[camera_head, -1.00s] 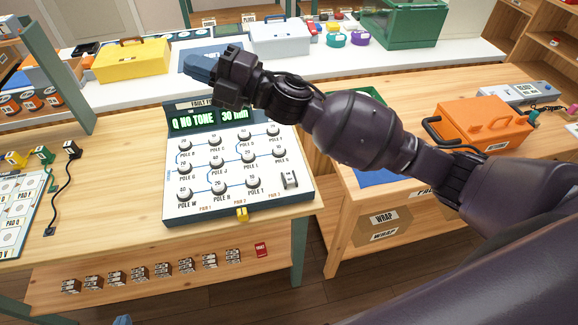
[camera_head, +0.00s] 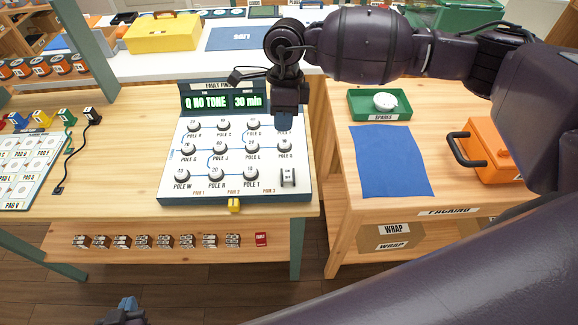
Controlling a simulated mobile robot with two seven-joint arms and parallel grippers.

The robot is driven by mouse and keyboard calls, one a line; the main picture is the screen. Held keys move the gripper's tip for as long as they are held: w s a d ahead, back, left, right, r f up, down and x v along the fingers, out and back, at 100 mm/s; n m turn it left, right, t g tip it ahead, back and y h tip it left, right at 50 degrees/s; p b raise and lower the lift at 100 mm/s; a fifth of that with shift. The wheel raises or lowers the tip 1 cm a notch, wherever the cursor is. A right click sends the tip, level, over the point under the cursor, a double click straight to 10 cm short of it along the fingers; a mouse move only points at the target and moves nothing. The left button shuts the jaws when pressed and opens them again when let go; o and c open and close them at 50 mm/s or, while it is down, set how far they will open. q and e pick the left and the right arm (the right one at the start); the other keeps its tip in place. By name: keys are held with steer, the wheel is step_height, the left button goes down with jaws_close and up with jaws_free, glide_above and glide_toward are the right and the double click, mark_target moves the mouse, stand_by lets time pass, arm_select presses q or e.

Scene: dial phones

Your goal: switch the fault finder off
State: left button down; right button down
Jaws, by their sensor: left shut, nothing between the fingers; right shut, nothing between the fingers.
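The fault finder (camera_head: 170,165) is a white panel box with a dark display on the wooden bench. Its display (camera_head: 222,102) is lit green and reads "Q NO TONE" and "30 min". A small switch (camera_head: 288,177) sits at the panel's lower right. My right gripper (camera_head: 283,130) is shut and points down over the panel's upper right, above the switch in the picture. It partly hides a knob there; I cannot tell whether it touches. My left gripper (camera_head: 128,310) is shut at the bottom edge, low in front of the bench.
A yellow tab (camera_head: 234,205) sticks out at the fault finder's front edge. Several small dark blocks and a red one (camera_head: 261,239) lie on the shelf below. At right are a green tray (camera_head: 352,108), a blue cloth (camera_head: 392,160) and an orange case (camera_head: 497,150).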

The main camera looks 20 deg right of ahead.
mark_target(288, 177)
steer(key=shift+h, duration=0.3)
steer(key=s+f, duration=0.1)
steer(key=f, duration=0.3)
steer(key=s+f, duration=0.1)
steer(key=f, duration=0.4)
steer(key=s+f+p, duration=0.1)
steer(key=f, duration=0.3)
steer(key=shift+f, duration=0.35)
